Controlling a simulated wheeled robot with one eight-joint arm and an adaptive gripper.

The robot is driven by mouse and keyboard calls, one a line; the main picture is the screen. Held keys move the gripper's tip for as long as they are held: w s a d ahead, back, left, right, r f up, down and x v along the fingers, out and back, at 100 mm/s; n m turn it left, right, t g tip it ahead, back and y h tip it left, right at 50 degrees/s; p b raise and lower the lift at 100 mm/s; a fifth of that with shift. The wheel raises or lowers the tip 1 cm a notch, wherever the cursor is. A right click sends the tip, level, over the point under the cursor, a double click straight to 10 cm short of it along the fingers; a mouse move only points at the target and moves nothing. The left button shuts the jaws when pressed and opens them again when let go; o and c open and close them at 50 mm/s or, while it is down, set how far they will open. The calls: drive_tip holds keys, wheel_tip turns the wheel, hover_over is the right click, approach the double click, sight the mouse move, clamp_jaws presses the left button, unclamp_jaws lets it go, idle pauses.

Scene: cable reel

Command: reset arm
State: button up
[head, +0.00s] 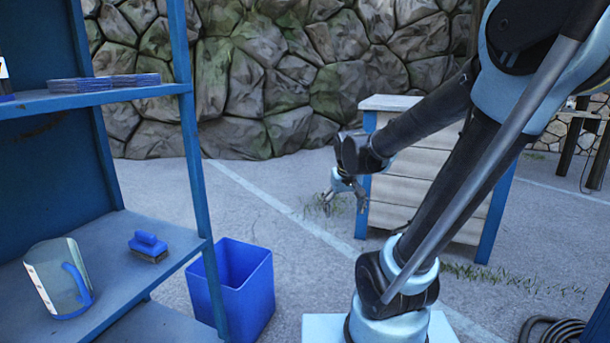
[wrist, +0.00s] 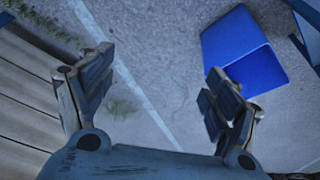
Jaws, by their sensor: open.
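My gripper (head: 340,198) hangs from my folded arm in the middle of the head view, in front of the slatted wooden stand and above the paved ground. In the wrist view my gripper (wrist: 163,95) shows its two dark fingers spread wide apart. Nothing is between them but pavement and a painted white line. The gripper is open and empty. It touches nothing that I can see.
A blue shelf (head: 180,238) at left holds a clear jug with blue handle (head: 60,280) and a blue brush (head: 148,246). A blue bin (head: 245,288), also in the wrist view (wrist: 245,50), stands beside it. A wooden stand (head: 410,190) is behind my arm. A coiled cable (head: 555,330) lies lower right.

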drive_tip(key=s+d+f, duration=0.2)
drive_tip(key=s+d, duration=0.1)
drive_tip(key=s, duration=0.5)
drive_tip(key=s+d+f+m+g, duration=0.1)
drive_tip(key=s+d+f, duration=0.1)
drive_tip(key=s, duration=0.7)
drive_tip(key=shift+d+f+g, duration=0.3)
drive_tip(key=shift+d, duration=0.5)
drive_tip(key=shift+w, duration=0.1)
drive_tip(key=shift+w+f, duration=0.2)
drive_tip(key=shift+w, duration=0.1)
